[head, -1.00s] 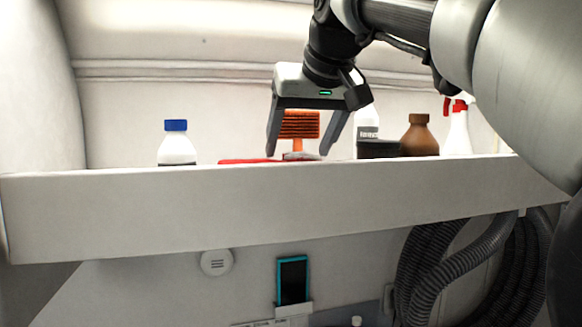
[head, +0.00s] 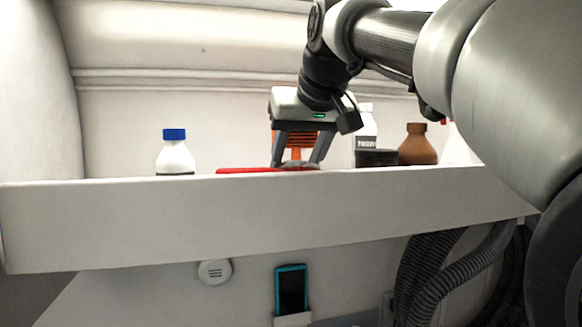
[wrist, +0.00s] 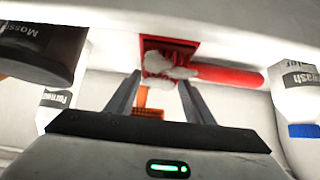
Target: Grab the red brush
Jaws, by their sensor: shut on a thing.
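The red brush lies on the shelf behind its front lip; its handle (head: 250,170) points left in the head view. In the wrist view its red handle (wrist: 230,75) runs right from a square head covered with a pale clump of fluff. My gripper (head: 297,163) is down at the brush's head end, its fingers on either side of it. In the wrist view my gripper (wrist: 160,80) is shut on the brush head. The lip hides the brush's lower part in the head view.
An orange brush (head: 294,140) stands just behind my fingers. A white bottle with a blue cap (head: 175,155) is at left. A dark jar (head: 376,158), a white bottle (head: 366,130) and a brown bottle (head: 418,147) stand close at right. The shelf lip (head: 200,220) runs along the front.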

